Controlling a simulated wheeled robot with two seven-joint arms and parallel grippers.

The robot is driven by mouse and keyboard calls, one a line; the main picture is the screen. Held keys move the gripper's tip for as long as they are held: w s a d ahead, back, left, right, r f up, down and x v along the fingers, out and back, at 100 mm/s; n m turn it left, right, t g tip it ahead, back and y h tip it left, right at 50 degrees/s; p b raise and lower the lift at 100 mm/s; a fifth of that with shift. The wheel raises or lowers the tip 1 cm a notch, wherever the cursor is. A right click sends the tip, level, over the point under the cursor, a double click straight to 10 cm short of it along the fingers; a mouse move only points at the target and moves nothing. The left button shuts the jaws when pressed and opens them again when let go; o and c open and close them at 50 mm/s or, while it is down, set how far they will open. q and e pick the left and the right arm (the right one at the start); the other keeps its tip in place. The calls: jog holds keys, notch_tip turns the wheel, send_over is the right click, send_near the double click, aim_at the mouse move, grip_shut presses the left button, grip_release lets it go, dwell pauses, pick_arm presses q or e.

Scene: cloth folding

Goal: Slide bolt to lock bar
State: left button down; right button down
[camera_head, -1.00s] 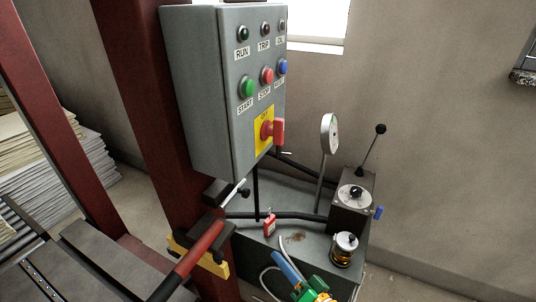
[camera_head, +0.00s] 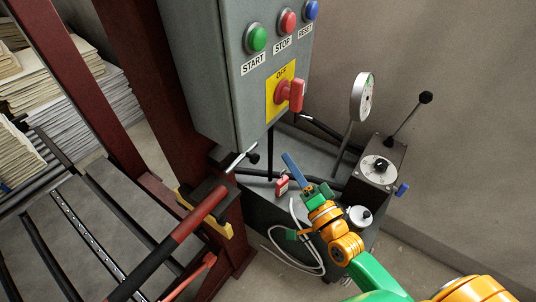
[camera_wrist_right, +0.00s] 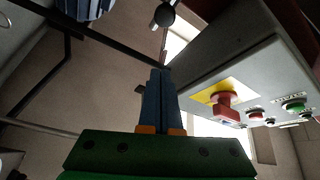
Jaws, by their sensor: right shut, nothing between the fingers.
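The bolt (camera_head: 239,160) is a thin silver rod with a black knob, on a black bracket at the dark red post. The bar (camera_head: 186,226), red with a black grip, slants down-left from the post, just below the bolt. My right gripper (camera_head: 286,156) has blue fingers pressed together, empty, to the right of the bolt's knob and apart from it in the picture. In the right wrist view the shut fingers (camera_wrist_right: 160,75) point up towards a black knob (camera_wrist_right: 165,15), probably the bolt's. Whether the bolt overlaps the bar is unclear. My left gripper is out of view.
The grey control box (camera_head: 215,75) with buttons and a red switch (camera_head: 290,93) overhangs the bolt. A red padlock (camera_head: 282,186) hangs near my right fingers. A gauge (camera_head: 362,97) and lever unit (camera_head: 375,170) stand at right.

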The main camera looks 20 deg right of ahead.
jog(key=w+a+p, duration=0.1)
jog(key=w+a, duration=0.3)
jog(key=shift+a+f, duration=0.25)
jog(key=shift+f, duration=0.15)
jog(key=shift+w, duration=0.1)
jog(key=s+a+p, duration=0.1)
jog(key=a, duration=0.1)
jog(key=s+a+p, duration=0.1)
jog(key=s+a, duration=0.1)
jog(key=shift+s+a, duration=0.2)
jog(key=shift+s, duration=0.05)
